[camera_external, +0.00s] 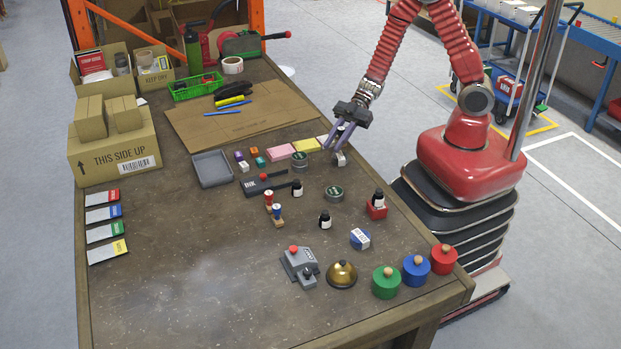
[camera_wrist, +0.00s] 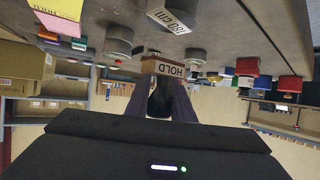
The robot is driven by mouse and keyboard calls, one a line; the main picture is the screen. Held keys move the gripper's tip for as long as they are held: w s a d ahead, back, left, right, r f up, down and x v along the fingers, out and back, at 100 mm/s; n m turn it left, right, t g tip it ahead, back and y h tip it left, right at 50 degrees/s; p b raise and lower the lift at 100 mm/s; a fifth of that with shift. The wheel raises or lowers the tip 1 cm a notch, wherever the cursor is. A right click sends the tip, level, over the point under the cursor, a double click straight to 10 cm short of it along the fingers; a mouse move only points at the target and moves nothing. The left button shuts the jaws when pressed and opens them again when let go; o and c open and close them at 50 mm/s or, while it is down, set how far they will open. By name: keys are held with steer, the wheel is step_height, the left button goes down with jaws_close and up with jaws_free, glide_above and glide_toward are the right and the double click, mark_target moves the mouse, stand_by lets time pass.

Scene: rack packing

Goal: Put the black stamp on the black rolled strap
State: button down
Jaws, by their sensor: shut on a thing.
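My gripper (camera_external: 337,146) hangs over the right edge area of the bench. It is shut on the black stamp, whose wooden block marked HOLD (camera_wrist: 165,69) and dark handle (camera_wrist: 160,98) show between the fingers in the wrist view. In the external view the fingers largely hide the stamp.
Round tins (camera_external: 300,159) (camera_external: 334,193) stand close by. Note pads (camera_external: 280,151) lie left of my gripper. The bench's near left is clear.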

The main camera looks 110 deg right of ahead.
mark_target(335, 159)
stand_by(0.3)
steer(key=shift+f, duration=2.1)
steer(key=shift+f, duration=0.15)
steer(key=c, duration=1.5)
jaws_free()
steer(key=shift+c, duration=0.2)
steer(key=shift+s+d+r, duration=0.25)
steer(key=shift+s+r, duration=0.05)
steer(key=shift+r, duration=0.05)
steer(key=v, duration=1.1)
